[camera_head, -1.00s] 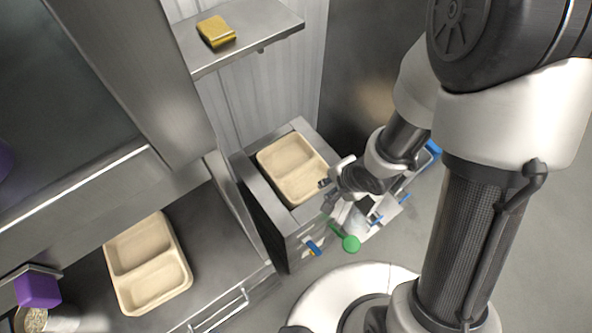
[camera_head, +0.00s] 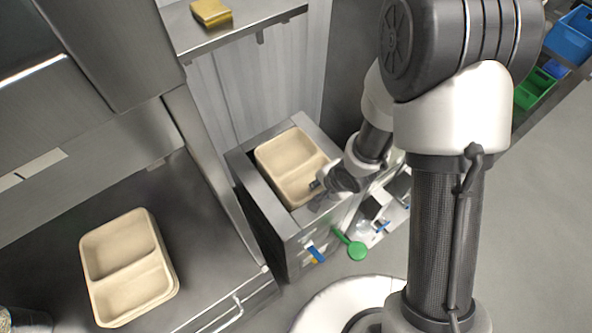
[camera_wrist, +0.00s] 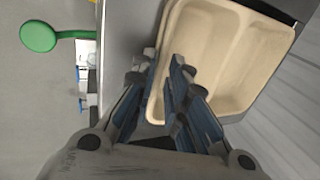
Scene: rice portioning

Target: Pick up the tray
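A beige two-compartment tray (camera_head: 290,152) sits in the top of a metal stand, and it fills much of the wrist view (camera_wrist: 222,50). My gripper (camera_head: 316,188) is at the tray's right-hand rim in the head view. In the wrist view my gripper (camera_wrist: 163,66) has its fingertips close together, one on each side of the tray's rim. I cannot tell whether they press on it. Another beige two-compartment tray (camera_head: 127,265) lies on the counter at the left, apart from my gripper.
The metal stand (camera_head: 258,190) surrounds the tray closely. A green round-ended utensil (camera_head: 356,250) hangs at its front, and it also shows in the wrist view (camera_wrist: 38,36). A yellow sponge-like block (camera_head: 211,12) is on the shelf above. Blue and green bins (camera_head: 572,36) stand at the far right.

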